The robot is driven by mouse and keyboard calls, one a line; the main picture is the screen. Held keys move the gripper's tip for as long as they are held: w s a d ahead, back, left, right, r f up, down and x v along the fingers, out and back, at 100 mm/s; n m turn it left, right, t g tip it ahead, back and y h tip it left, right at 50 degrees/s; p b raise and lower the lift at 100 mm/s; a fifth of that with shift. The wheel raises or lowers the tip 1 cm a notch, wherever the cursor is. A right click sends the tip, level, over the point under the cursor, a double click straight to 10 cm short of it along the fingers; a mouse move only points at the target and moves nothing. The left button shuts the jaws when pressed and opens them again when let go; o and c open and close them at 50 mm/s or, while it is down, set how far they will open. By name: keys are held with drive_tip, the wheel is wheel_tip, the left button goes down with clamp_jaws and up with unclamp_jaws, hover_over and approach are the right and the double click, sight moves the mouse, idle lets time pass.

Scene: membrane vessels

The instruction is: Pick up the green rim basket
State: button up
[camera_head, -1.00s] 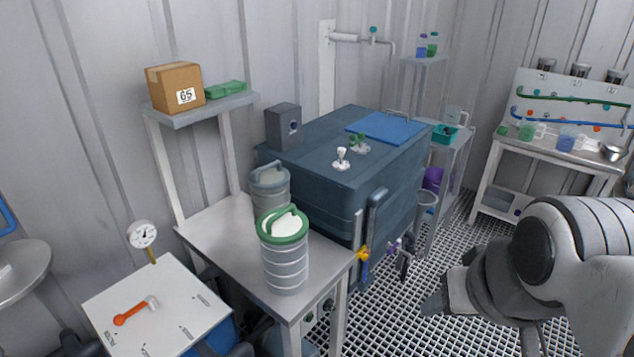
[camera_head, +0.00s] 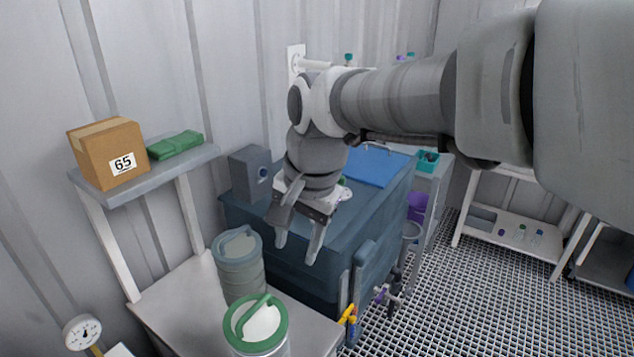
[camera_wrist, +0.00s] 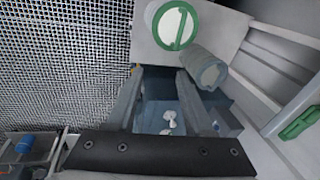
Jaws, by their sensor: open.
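The green rim basket (camera_head: 256,322) is a grey cylinder with a green rim and a green handle across its pale top. It stands upright on the steel side table at the bottom of the head view, its lower part cut off by the frame. It also shows at the top of the wrist view (camera_wrist: 176,25). My gripper (camera_head: 296,252) is open and empty, fingers pointing down, above the near part of the blue-grey tank. It is behind and above the basket, apart from it. In the wrist view the fingers (camera_wrist: 155,82) show with the tank top between them.
A grey-rimmed basket (camera_head: 238,264) stands close behind the green one on the steel table (camera_head: 172,305). The blue-grey tank (camera_head: 300,280) adjoins the table. A shelf (camera_head: 150,172) at left holds a cardboard box (camera_head: 108,153) and a green pack (camera_head: 175,145). Grated floor (camera_head: 480,290) lies clear at right.

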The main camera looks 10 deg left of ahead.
drive_tip(key=m, duration=0.1)
approach(254, 307)
drive_tip(key=shift+g, duration=0.4)
drive_tip(key=shift+w+p+x, duration=0.15)
drive_tip(key=shift+x, duration=1.95)
drive_tip(key=shift+w+p+x, duration=0.15)
drive_tip(key=shift+x, duration=1.95)
drive_tip(key=shift+c, duration=0.2)
clamp_jaws()
drive_tip(key=shift+r, duration=0.15)
